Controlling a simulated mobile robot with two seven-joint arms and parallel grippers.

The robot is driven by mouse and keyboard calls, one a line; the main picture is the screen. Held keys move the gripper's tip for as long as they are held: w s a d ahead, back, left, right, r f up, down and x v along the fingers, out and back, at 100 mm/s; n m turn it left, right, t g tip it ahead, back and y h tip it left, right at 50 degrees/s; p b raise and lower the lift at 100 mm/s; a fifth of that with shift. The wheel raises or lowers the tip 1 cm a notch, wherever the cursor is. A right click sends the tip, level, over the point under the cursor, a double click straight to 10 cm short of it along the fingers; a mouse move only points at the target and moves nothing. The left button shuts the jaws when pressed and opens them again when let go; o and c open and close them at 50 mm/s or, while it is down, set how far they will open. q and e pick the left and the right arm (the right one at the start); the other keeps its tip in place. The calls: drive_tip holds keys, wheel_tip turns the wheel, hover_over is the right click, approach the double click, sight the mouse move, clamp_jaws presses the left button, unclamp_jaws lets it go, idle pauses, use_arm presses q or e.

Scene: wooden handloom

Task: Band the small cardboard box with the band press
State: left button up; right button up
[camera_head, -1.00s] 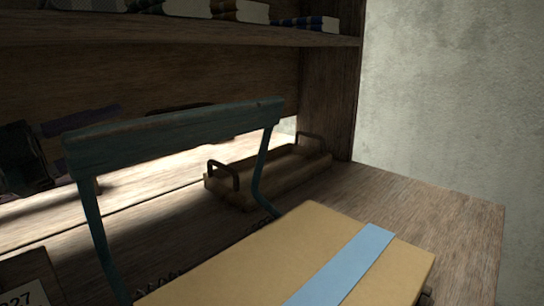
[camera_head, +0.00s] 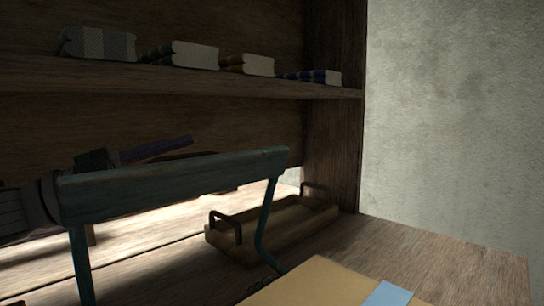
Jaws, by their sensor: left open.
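A tan cardboard box (camera_head: 310,284) with a light-blue band (camera_head: 388,294) across its top lies at the bottom edge, mostly cut off by the frame. A teal bar on bent legs (camera_head: 170,181) stands to the left of the box; I cannot tell whether it is part of the band press. My left gripper (camera_head: 172,155) is behind the teal bar, open, with one purple finger showing above the bar and the other largely hidden. It is apart from the box. My right gripper is not in view.
A wooden tray with two dark handles (camera_head: 270,234) sits on the bench behind the teal bar. A shelf above (camera_head: 200,83) holds several books (camera_head: 180,54). The wooden bench top (camera_head: 450,258) is clear at the right, beside a grey wall (camera_head: 450,130).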

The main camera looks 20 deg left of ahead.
use_arm(q)
clamp_jaws()
idle(0.3)
idle(1.1)
